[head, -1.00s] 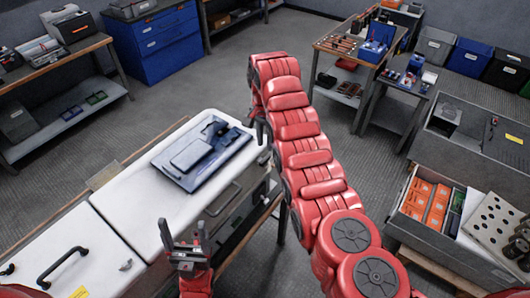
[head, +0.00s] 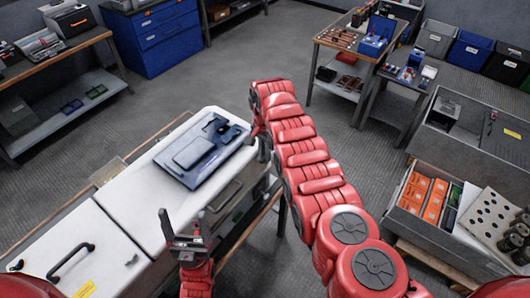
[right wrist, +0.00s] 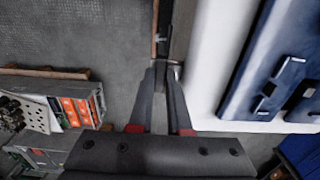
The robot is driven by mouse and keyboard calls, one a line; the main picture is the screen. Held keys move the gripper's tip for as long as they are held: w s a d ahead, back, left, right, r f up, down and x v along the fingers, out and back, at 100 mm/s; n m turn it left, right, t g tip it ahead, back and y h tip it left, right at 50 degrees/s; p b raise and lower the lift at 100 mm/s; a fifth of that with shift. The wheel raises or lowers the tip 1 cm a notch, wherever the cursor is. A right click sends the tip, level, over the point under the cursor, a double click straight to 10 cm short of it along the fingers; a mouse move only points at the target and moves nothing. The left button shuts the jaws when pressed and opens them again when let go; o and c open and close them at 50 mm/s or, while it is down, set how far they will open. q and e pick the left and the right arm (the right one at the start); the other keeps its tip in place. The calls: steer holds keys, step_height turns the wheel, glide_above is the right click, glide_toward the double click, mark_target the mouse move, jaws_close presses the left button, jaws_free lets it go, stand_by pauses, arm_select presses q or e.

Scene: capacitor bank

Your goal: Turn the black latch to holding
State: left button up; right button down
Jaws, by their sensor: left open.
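A white-topped cabinet (head: 140,205) in the head view has a dark blue panel (head: 228,152) on its top, which also shows at right in the right wrist view (right wrist: 250,70). Small black fittings (right wrist: 262,103) sit on the panel; I cannot tell whether one is the black latch. My right gripper (head: 262,148) is at the cabinet's far right edge, mostly hidden by its arm. In the right wrist view its fingers (right wrist: 163,68) lie close together beside the white edge; whether they grip anything is unclear. My left gripper (head: 184,226) is open and empty over the near side of the cabinet.
A black bar handle (head: 66,258) is on the cabinet's near left lid. A metal drawer (head: 420,235) with orange boxes (head: 428,200) stands at right. A workbench with tools (head: 345,40) is behind. Open grey floor (head: 240,60) lies behind the cabinet.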

stand_by(0.4)
steer(key=shift+f+m+b, duration=0.2)
steer(key=shift+m+b, duration=0.2)
steer(key=shift+b, duration=0.3)
steer(key=m+b, duration=0.8)
steer(key=b, duration=0.4)
steer(key=m+b, duration=0.1)
steer(key=m, duration=0.2)
steer(key=shift+r+b, duration=0.15)
steer(key=shift+b, duration=0.2)
steer(key=m, duration=0.2)
steer(key=shift+r+m, duration=0.1)
steer(key=shift+m, duration=1.7)
steer(key=c, duration=1.1)
jaws_free()
steer(key=shift+c, duration=0.2)
